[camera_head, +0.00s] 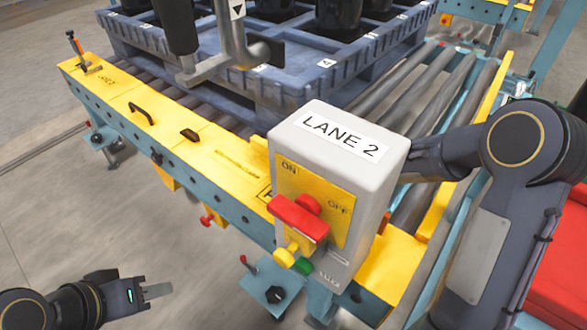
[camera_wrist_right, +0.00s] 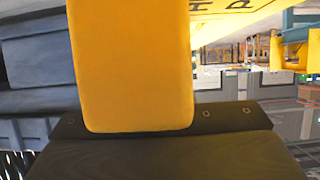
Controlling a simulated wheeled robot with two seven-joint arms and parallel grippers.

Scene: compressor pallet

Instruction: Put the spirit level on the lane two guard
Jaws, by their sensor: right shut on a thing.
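The yellow guard (camera_head: 112,97) runs along the near side of the conveyor, left of the grey LANE 2 control box (camera_head: 345,150). A plain yellow block (camera_wrist_right: 130,65), apparently the spirit level, fills the middle of the right wrist view. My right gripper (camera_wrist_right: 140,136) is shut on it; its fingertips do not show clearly.
A blue pallet (camera_head: 305,82) with black cylinders stands on the rollers behind the guard. The control box has a red switch (camera_head: 298,219). Bare floor lies at the left.

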